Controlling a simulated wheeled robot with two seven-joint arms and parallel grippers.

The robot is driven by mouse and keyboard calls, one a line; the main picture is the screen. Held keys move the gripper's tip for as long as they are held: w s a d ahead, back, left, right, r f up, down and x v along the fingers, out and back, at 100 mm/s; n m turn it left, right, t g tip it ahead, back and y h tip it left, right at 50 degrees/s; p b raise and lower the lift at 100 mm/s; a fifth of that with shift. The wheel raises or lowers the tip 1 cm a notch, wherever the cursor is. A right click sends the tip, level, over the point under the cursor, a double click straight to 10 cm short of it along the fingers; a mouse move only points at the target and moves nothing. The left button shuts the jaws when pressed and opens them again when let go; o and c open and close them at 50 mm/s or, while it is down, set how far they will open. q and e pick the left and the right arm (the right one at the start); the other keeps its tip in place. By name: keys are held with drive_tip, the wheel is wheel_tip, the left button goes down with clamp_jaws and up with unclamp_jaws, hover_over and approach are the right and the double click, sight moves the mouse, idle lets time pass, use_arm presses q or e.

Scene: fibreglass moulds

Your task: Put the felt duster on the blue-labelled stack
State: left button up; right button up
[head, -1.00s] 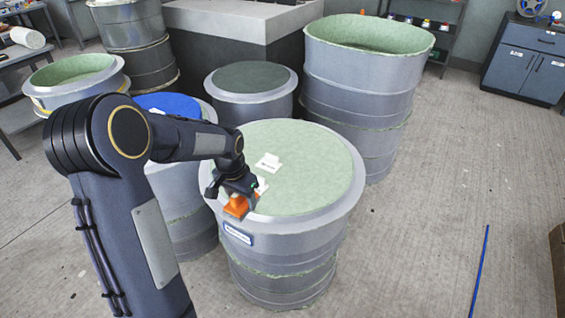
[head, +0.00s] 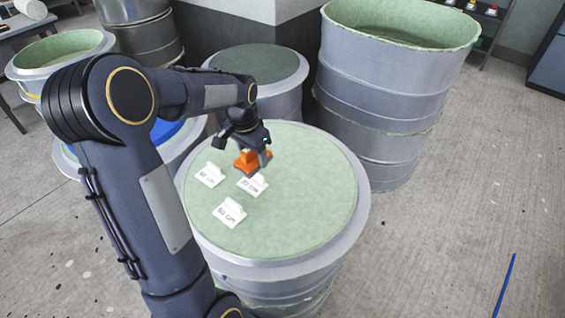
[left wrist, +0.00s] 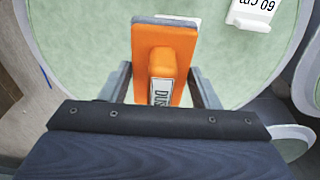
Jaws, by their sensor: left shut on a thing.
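The felt duster (head: 252,161) is an orange block with a raised grip and a grey felt edge. My left gripper (head: 247,147) is shut on its grip. In the left wrist view the duster (left wrist: 174,36) sits between the fingers of the left gripper (left wrist: 162,88), with part of a label showing. The duster is over the pale green top of the near stack (head: 300,215); I cannot tell whether it touches. A blue-edged label showed on this stack's front a second ago; it is not visible now. My right gripper is not in view.
A blue-topped stack (head: 170,131) is partly behind my arm. A grey-topped stack (head: 258,63) and a tall open mould (head: 395,75) stand behind. The top's right half is clear.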

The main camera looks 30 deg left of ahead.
use_arm(q)
drive_tip(key=shift+w+d, duration=0.25)
drive_tip(key=shift+w, duration=0.1)
drive_tip(key=w+d+f, duration=0.1)
drive_tip(key=d+f, duration=0.1)
drive_tip(key=d, duration=0.1)
drive_tip(key=w+d+f, duration=0.2)
drive_tip(key=d+f, duration=0.1)
drive_tip(key=d, duration=0.1)
drive_tip(key=w+d+f+p, duration=0.1)
drive_tip(key=d+f, duration=0.2)
drive_tip(key=d, duration=0.1)
drive_tip(key=shift+w+d+f, duration=0.15)
drive_tip(key=shift+w, duration=0.15)
drive_tip(key=shift+w+d+f, duration=0.15)
drive_tip(key=shift+d+f, duration=0.2)
drive_tip(key=shift+f, duration=0.1)
drive_tip(key=f, duration=0.3)
drive_tip(key=shift+w+d+f, duration=0.1)
drive_tip(key=shift+d+f, duration=0.15)
drive_tip(key=shift+f, duration=0.1)
